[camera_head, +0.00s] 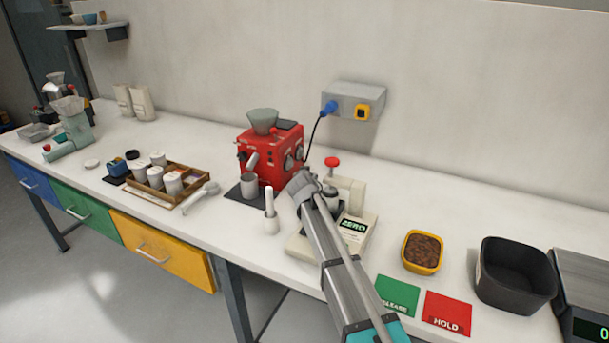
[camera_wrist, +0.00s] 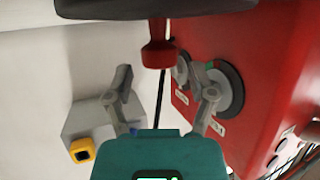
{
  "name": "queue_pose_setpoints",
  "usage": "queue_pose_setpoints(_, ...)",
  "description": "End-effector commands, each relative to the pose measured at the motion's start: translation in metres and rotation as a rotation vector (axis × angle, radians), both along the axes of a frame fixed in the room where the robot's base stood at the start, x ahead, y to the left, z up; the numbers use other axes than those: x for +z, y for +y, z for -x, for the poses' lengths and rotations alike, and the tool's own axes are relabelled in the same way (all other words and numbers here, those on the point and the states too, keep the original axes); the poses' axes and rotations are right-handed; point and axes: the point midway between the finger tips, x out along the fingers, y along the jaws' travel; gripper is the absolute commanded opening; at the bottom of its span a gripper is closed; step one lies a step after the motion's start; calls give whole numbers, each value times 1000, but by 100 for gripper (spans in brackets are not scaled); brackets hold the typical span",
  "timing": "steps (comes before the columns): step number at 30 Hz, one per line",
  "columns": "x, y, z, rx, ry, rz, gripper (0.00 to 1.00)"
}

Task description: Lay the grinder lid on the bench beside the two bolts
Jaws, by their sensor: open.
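My gripper (camera_head: 298,183) is open beside the red machine (camera_head: 266,150) on the bench (camera_head: 190,225). In the wrist view my gripper (camera_wrist: 160,78) has its two fingers spread with nothing between them. A dark round part with a red knob (camera_wrist: 158,54) shows at the top there, the knob lined up between the fingertips. It looks like a lid, but I cannot tell for certain. The red machine (camera_wrist: 255,70) fills the right side of that view. I cannot make out the two bolts; my arm hides part of the bench.
A cream device (camera_head: 353,236) marked ZERO stands beside my arm, with a red knob (camera_head: 332,161) behind. A white pestle-like item (camera_head: 270,222) and wooden rack (camera_head: 176,197) stand left. A wall box (camera_head: 355,101) with a blue plug is behind. A yellow bowl (camera_head: 423,251) stands right.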

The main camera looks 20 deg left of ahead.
Motion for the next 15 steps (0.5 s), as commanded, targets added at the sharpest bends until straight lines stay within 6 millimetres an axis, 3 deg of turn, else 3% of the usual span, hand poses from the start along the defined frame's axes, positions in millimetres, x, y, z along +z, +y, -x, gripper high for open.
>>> queue_pose_setpoints(6,14,-1,3,1,-1,0,71)
queue_pose_setpoints(15,34,-17,50,2,-3,-1,71)
